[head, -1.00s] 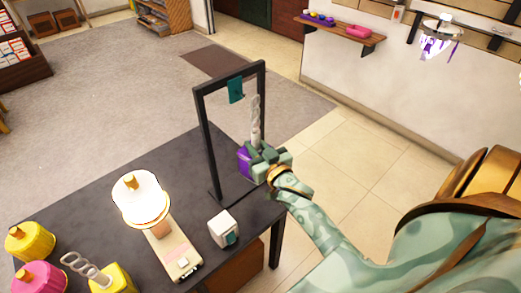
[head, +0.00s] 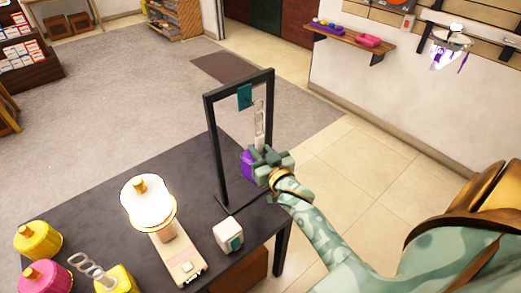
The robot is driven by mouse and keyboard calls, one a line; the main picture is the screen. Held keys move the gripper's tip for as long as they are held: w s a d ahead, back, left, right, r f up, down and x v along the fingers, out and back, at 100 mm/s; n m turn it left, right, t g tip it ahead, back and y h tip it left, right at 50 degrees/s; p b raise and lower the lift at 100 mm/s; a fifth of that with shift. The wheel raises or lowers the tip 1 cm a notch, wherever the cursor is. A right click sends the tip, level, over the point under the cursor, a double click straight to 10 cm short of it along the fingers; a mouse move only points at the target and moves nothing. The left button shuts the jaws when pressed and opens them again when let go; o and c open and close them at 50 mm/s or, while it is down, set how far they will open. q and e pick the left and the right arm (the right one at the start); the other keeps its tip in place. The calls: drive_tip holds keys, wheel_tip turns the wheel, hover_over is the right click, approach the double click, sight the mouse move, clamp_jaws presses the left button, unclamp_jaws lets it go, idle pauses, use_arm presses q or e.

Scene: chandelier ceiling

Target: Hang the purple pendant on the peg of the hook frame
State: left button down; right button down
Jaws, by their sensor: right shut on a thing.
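The purple pendant (head: 248,164) is a purple block with a pale chain (head: 259,122) rising from it. My right gripper (head: 262,162) is shut on it and hides much of the block. The black hook frame (head: 216,150) stands upright on the dark table. A teal piece (head: 245,96) hangs at its top bar; I cannot make out the peg itself. The chain's top shows just right of the teal piece and below the top bar; I cannot tell whether it touches the peg. My left gripper is not in view.
The dark table (head: 150,178) also holds a lit lamp (head: 148,205) on a beige base (head: 178,258), a white cube (head: 228,236), yellow and pink containers (head: 45,276), and a yellow block with a chain (head: 115,280). The table's right edge is close to the frame.

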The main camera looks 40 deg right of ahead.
drive_tip(key=shift+w+r, duration=0.1)
drive_tip(key=shift+w, duration=0.05)
drive_tip(key=shift+w+a, duration=0.1)
drive_tip(key=shift+w, duration=0.95)
drive_tip(key=shift+w, duration=0.1)
drive_tip(key=shift+w+b, duration=0.3)
drive_tip(key=shift+w, duration=0.45)
drive_tip(key=shift+f+b, duration=0.3)
drive_tip(key=shift+f, duration=0.3)
drive_tip(key=shift+f, duration=0.15)
